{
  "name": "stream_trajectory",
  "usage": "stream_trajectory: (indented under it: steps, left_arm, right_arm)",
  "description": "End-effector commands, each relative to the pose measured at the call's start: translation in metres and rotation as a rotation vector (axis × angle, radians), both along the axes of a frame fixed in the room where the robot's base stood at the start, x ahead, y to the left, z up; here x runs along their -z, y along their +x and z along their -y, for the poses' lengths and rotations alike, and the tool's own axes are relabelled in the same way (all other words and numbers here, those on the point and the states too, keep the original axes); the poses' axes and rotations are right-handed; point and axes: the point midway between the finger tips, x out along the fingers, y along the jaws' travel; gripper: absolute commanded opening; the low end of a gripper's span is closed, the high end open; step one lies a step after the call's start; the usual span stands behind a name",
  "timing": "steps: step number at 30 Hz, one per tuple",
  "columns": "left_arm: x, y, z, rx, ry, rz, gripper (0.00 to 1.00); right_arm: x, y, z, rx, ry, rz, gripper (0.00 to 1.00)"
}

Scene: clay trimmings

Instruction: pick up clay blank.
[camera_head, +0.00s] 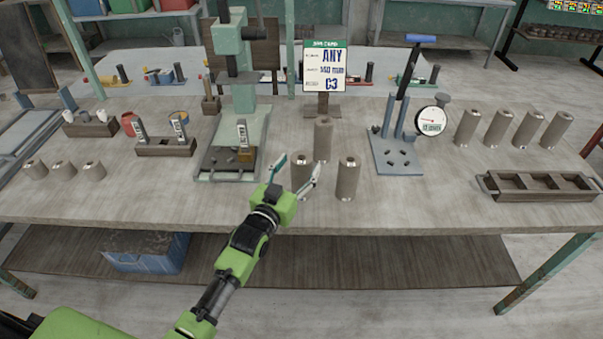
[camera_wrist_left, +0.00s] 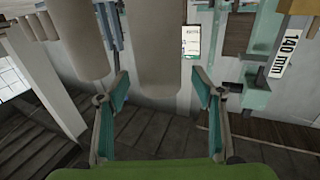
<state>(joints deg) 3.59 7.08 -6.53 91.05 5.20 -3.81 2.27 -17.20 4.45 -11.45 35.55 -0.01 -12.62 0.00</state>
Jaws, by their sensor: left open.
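Several grey-brown clay blanks, upright cylinders, stand on the workbench (camera_head: 400,215). In the head view one is at the centre front (camera_head: 301,174), one to its right (camera_head: 347,178) and one behind (camera_head: 323,139). Contact cannot be told. My right gripper is not in view.
A green press (camera_head: 240,95) stands left of the blanks, and a blue-grey stand with a dial gauge (camera_head: 432,121) to the right. More cylinders (camera_head: 500,127) and a compartment tray (camera_head: 540,195) are at right.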

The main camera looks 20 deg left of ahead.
Motion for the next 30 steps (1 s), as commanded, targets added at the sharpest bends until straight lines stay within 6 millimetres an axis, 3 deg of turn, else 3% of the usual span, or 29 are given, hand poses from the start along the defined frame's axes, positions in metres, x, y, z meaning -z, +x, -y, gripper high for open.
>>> stream_trajectory:
  steps: [6, 14, 15, 22, 30]
  left_arm:
    - [-0.001, 0.021, 0.003, 0.000, 0.000, 0.001, 0.61]
    - [0.000, 0.024, 0.003, 0.000, 0.000, 0.000, 0.61]
    - [0.000, 0.024, 0.003, 0.000, 0.000, 0.000, 0.58]
    - [0.000, 0.023, 0.003, 0.000, 0.000, 0.000, 0.00]
    - [-0.003, 0.024, 0.003, 0.000, 0.000, 0.007, 0.00]
  right_arm:
    - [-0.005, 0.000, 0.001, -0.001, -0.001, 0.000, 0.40]
    - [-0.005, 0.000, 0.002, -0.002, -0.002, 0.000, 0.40]
    - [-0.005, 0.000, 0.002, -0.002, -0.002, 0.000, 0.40]
    - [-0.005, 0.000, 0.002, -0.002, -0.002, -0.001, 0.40]
    - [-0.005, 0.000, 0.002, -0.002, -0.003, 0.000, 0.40]
